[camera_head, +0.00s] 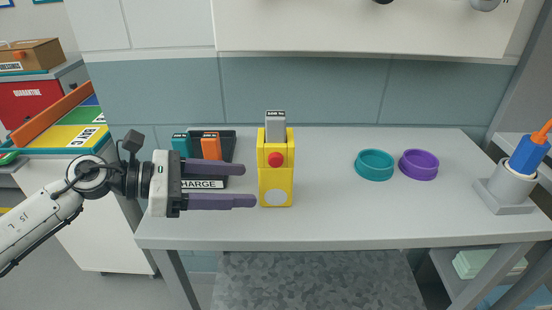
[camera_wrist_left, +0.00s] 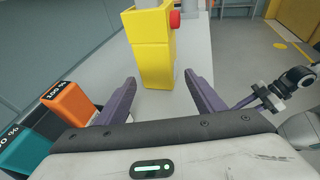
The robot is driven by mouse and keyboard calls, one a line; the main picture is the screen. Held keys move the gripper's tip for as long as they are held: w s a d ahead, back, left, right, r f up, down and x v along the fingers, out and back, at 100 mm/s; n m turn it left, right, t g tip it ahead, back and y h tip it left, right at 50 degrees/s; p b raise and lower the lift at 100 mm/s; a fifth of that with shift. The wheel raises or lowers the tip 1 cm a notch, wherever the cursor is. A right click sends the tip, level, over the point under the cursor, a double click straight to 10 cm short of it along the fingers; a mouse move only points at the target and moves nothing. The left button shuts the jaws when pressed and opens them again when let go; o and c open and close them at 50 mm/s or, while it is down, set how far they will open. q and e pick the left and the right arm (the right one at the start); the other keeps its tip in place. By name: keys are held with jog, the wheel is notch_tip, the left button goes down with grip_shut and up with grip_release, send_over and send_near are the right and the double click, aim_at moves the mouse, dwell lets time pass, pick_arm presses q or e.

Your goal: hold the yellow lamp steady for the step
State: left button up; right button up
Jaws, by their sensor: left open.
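The yellow lamp (camera_head: 276,186) stands upright on the grey bench, with a red button, a pale round disc low on its front and a grey block (camera_head: 275,125) in its top. My left gripper (camera_head: 250,186) is open just left of the lamp, its purple fingers pointing at it. In the left wrist view the lamp (camera_wrist_left: 152,62) stands ahead, between the lines of the two fingertips (camera_wrist_left: 162,92), with its top cut off. The fingers appear apart from the lamp. In the left wrist view, part of another arm shows at the right; its gripper's state is unclear.
A black charging tray (camera_head: 228,168) with a teal block and an orange block (camera_head: 211,146) sits behind my left gripper. A teal ring (camera_head: 375,166) and a purple ring (camera_head: 419,166) lie right of the lamp. A grey holder (camera_head: 508,190) with a blue tool stands at the right end.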

aim_at(270, 185)
pick_arm(q)
jog(key=x, duration=0.6)
jog(key=shift+f, duration=0.1)
jog(key=shift+w+d+f, duration=0.15)
jog(key=shift+w+d, duration=0.1)
jog(key=shift+d, duration=0.4)
pick_arm(e)
jog(key=shift+w+d+r, duration=0.1)
jog(key=shift+w+r, duration=0.05)
jog(key=shift+w, duration=0.15)
jog(key=shift+r, duration=0.1)
pick_arm(q)
jog(key=c, duration=0.5)
jog(key=shift+o, duration=0.2)
pick_arm(e)
jog(key=shift+s+f, duration=0.2)
jog(key=shift+f, duration=0.1)
grip_shut()
pick_arm(q)
jog(key=shift+c, duration=0.2)
pick_arm(e)
jog(key=shift+r, duration=0.1)
